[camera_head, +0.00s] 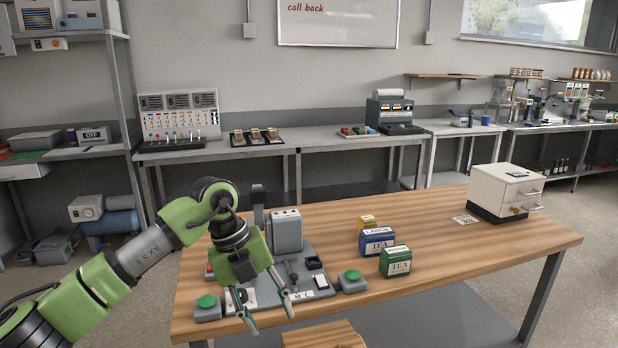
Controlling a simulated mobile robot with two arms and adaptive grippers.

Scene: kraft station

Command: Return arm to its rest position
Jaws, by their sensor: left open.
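My left arm, green and grey, comes in from the left. Its left gripper (268,318) points down near the front left of the wooden table (440,235). Its two thin fingers are spread apart with nothing between them. It hangs in front of a grey machine (287,230) with a lever and a flat base, and hides part of that base. I cannot tell whether the fingers touch anything. My right gripper is not in view.
Green buttons on grey boxes (352,281) flank the machine. Blue (376,241) and green tea boxes (395,262) and a smaller yellow box (367,222) stand mid-table. A white drawer cabinet (506,191) stands at the right. A wooden piece (322,336) shows at the bottom edge. The table's front right is clear.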

